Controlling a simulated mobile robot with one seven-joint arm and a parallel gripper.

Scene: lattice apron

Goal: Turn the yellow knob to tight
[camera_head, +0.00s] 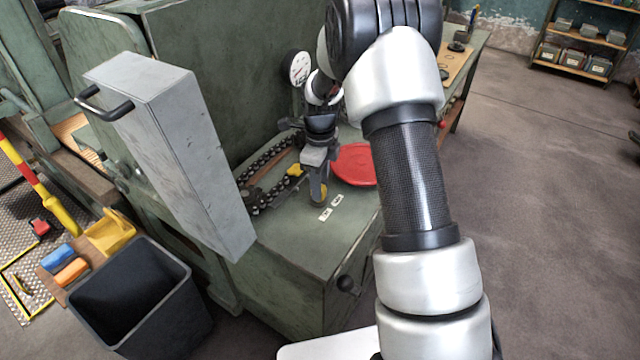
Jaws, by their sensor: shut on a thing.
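My gripper (318,190) points down at the green machine's flat top and is shut on what appears to be the yellow knob (324,191). Only a small yellowish part of the knob shows at the fingertips; the rest is hidden, and I cannot tell which way it is turned. Two small white labels (331,207) lie on the green top just right of and in front of the fingertips. Their lettering is too small to read.
A yellow piece (295,170) sits left of my gripper, beside a dark chain (268,165). A red round disc (355,164) lies to the right. A grey box with a handle (175,150) rises at left. A round gauge (297,68) is behind. A dark bin (135,300) stands front left.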

